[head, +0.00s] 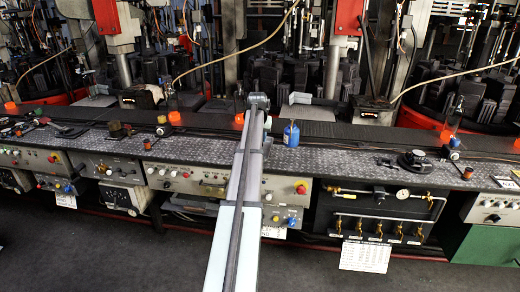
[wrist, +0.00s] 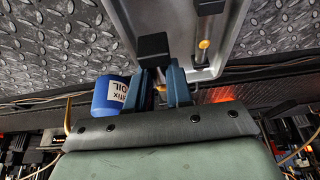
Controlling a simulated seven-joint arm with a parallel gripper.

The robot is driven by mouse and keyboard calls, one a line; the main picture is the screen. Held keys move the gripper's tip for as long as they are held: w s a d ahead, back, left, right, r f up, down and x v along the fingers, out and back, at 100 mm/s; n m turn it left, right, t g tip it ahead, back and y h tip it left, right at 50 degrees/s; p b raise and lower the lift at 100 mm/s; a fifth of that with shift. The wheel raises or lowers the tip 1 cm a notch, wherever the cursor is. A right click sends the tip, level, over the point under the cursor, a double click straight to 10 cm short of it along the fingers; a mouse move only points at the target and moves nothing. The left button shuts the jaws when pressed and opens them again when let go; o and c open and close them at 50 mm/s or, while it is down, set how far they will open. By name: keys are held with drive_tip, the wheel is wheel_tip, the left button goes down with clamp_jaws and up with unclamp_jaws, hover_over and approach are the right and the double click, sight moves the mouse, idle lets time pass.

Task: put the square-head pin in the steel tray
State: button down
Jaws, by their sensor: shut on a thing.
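My gripper (wrist: 160,75) shows two blue fingers in the wrist view, closed on the square-head pin (wrist: 153,47). Its dark square head stands out past the fingertips; its shank is mostly hidden between them. The steel tray (wrist: 125,14) is a grey, raised-rim tray at the top of the wrist view, and the pin's head overlaps its inner area in the picture. I cannot tell whether the pin touches the tray. In the head view my gripper (head: 258,101) is small at the arm's far end, and I cannot make out the pin or tray there.
The diamond-plate bench (head: 345,152) has bare room right of the can.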

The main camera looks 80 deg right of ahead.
drive_tip(key=shift+f, duration=2.85)
drive_tip(key=shift+f, duration=0.1)
drive_tip(key=c, duration=1)
unclamp_jaws()
drive_tip(key=v, duration=1.2)
drive_tip(key=shift+a, duration=0.1)
